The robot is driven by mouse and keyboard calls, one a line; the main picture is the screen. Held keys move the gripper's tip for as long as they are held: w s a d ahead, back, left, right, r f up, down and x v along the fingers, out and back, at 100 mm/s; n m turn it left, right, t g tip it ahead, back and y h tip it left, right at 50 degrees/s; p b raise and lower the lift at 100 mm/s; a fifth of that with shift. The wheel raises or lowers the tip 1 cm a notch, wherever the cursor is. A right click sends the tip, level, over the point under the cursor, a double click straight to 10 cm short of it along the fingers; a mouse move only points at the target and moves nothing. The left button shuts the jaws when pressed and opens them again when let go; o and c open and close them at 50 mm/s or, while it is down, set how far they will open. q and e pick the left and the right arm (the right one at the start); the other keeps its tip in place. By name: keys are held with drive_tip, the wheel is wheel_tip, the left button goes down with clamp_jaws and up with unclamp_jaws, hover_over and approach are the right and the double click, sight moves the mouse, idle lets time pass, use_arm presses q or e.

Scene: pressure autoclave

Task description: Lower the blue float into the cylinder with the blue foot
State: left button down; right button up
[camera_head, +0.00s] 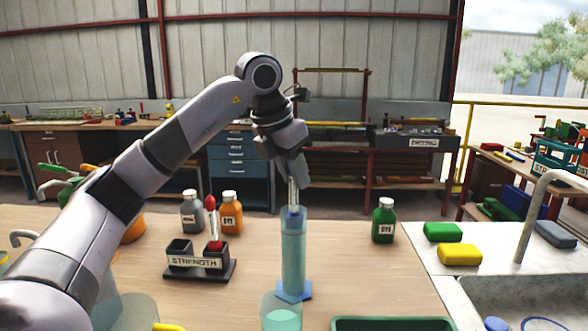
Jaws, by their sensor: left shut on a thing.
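The clear cylinder (293,262) stands upright on its blue foot (307,291) on the wooden table, with a light blue-green liquid inside. My left gripper (292,162) is above the cylinder's mouth, shut on the float's thin pale stem (292,190). The stem hangs about upright, and its lower, blue part is at or inside the mouth of the cylinder; how deep is hard to tell. The gripper's fingers are partly hidden by its own body. My right gripper is not in view.
A dark rack (199,269) labelled STRENGTH holds a red float (214,228) left of the cylinder. A clear vessel (281,315) stands close in front. Grey (192,214), orange (231,215) and green (383,222) bottles stand behind. A green tray (392,324) and a sink (530,295) are right.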

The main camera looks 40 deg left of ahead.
sight(291, 183)
use_arm(q)
drive_tip(key=shift+f+b, duration=1.1)
drive_tip(key=shift+f, duration=0.75)
drive_tip(key=c, duration=0.8)
unclamp_jaws()
drive_tip(key=shift+c, duration=0.2)
drive_tip(key=shift+p+v, duration=0.35)
drive_tip(key=shift+v, duration=3.2)
